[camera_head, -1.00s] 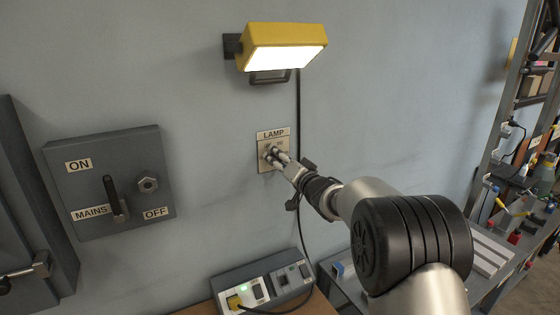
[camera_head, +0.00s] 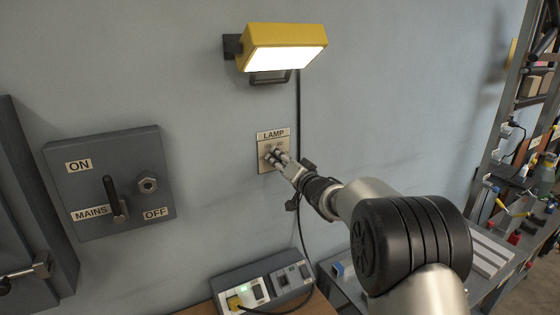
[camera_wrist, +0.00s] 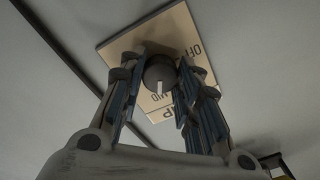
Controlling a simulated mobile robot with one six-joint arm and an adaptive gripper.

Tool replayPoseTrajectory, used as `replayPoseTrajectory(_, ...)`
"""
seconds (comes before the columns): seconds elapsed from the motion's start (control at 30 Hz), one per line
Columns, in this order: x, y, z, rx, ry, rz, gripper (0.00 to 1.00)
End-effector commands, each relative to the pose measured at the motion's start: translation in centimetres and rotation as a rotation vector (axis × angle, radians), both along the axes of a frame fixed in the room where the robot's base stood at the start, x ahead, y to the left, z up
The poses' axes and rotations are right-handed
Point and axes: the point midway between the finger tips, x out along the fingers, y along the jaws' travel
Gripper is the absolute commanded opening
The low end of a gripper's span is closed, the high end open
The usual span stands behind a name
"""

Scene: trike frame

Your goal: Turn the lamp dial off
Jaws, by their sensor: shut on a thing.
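The square lamp plate (camera_head: 265,141), labelled LAMP, is on the wall under the lit yellow lamp (camera_head: 283,41). My gripper (camera_head: 273,156) reaches the plate from the right and mostly hides the dial in the head view. In the wrist view, the dark round dial (camera_wrist: 160,74) with a white pointer mark sits between the two fingers of my gripper (camera_wrist: 160,78), which is shut on it. The plate (camera_wrist: 130,48) shows the word OFF at its right side; other lettering is partly hidden by the fingers and dial. The pointer points down in that view, away from OFF.
A grey mains box (camera_head: 110,185) with a black lever is on the wall at left. A socket box (camera_head: 262,286) with a yellow plug stands below. A black cable (camera_head: 299,110) runs down just right of the plate. Shelving is at far right.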

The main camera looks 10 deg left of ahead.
Motion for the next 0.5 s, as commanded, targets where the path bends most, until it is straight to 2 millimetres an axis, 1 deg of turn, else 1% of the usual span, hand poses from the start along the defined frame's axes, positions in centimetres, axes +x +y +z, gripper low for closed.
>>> replayPoseTrajectory(0.27,0.0,0.0,-0.02,-0.038,-0.026,0.0,0.07)
replayPoseTrajectory(0.5,-0.01,0.02,-0.09,-0.16,-0.108,0.0,0.07)
